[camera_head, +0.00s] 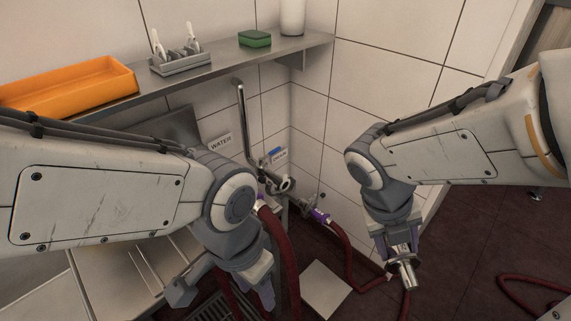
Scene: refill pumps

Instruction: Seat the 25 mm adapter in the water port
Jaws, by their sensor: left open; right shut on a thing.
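My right gripper (402,247) is shut on a short silver cylindrical fitting, which looks like the adapter (407,275); its size marking cannot be read. It hangs in the air, right of the wall pipework and apart from it. My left gripper (226,296) is open, pointing down at the lower middle, with nothing seen between its fingers. The WATER label (220,142) is on the wall above my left wrist. The water port itself cannot be made out; my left arm covers much of that area. The DRAIN label (278,156) is to its right, above metal pipe fittings (285,184).
A purple-collared coupling (320,216) joins a dark red hose (345,250); a thicker red hose (282,240) hangs beside my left gripper. A metal shelf (215,67) carries an orange tray (70,87), a rack and a green sponge (255,39). A pale slab (325,290) lies below.

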